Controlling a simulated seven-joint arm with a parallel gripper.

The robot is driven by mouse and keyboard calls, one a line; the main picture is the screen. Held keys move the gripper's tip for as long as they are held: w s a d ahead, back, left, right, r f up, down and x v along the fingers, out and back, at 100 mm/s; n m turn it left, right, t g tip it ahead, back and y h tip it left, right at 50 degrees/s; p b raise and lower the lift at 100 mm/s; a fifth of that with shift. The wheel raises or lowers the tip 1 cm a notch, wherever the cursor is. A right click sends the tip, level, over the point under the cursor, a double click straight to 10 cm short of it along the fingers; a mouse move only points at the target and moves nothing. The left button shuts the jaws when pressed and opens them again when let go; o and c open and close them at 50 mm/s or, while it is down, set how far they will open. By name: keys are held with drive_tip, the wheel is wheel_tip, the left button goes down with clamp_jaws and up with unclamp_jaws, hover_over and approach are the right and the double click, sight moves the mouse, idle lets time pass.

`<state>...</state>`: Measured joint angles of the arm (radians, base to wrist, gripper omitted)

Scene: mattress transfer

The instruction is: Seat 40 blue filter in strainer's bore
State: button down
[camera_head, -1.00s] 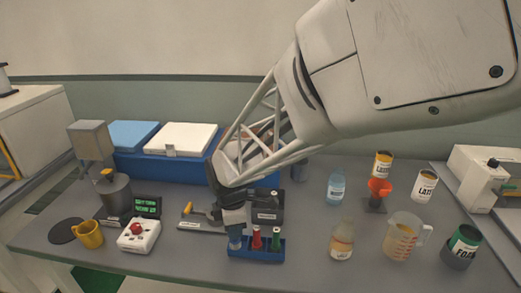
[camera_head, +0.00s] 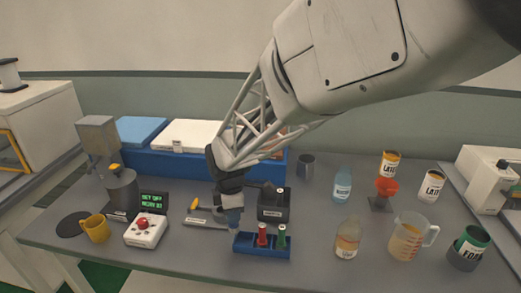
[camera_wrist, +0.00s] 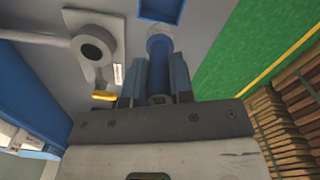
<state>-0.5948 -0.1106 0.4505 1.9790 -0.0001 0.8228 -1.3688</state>
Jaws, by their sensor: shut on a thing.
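My gripper (camera_head: 231,198) is shut on the blue filter (camera_head: 234,215), which hangs upright just above the left end of the blue rack. In the wrist view the blue filter (camera_wrist: 160,60) sits between the two fingers of my gripper (camera_wrist: 160,80). The strainer (camera_head: 204,219) is a grey piece on a flat labelled base with a yellow handle, left of the gripper. In the wrist view the strainer (camera_wrist: 88,66) shows a round dark bore, left of the filter and apart from it.
The blue rack (camera_head: 262,254) holds a red and a green filter. A black labelled box (camera_head: 273,209) stands behind it. A white box with a red button (camera_head: 146,230) and a yellow mug (camera_head: 96,229) are at left. Bottles and a measuring jug (camera_head: 408,240) stand at right.

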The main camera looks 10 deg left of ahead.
drive_tip(key=w+a+f, duration=0.1)
drive_tip(key=w+a, duration=0.5)
drive_tip(key=w, duration=0.4)
drive_tip(key=shift+w+a, duration=0.15)
drive_tip(key=shift+a, duration=0.2)
drive_tip(key=shift+f, duration=0.15)
drive_tip(key=shift+f, duration=1.7)
drive_tip(key=shift+f, duration=0.1)
drive_tip(key=c, duration=1)
unclamp_jaws()
wheel_tip(320, 180, up, 12)
